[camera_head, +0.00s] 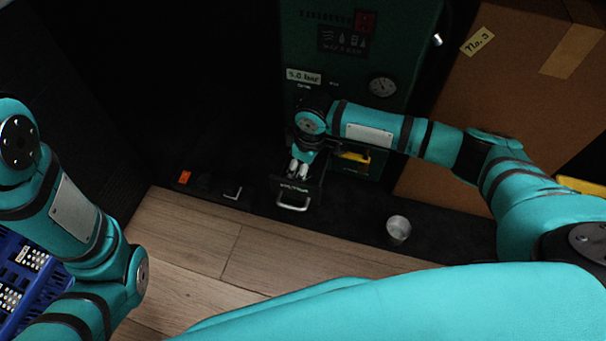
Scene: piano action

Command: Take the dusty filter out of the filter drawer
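The filter drawer (291,196) is pulled out at the foot of a dark green machine (300,45), with a light metal handle on its front. My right gripper (298,168) points down at the drawer, its pale fingertips at or just inside the opening behind the front. The fingers and the arm cover most of the drawer's inside, so I cannot make out the dusty filter or whether the fingers hold it. My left arm is at the left, and its gripper is not in view.
A metal cup (398,229) stands on the dark mat (345,218). A small orange object (184,177) lies left of the drawer. A cardboard box (520,85) stands right of the machine. A blue crate (40,297) is at lower left. The wooden floor (195,235) in front is clear.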

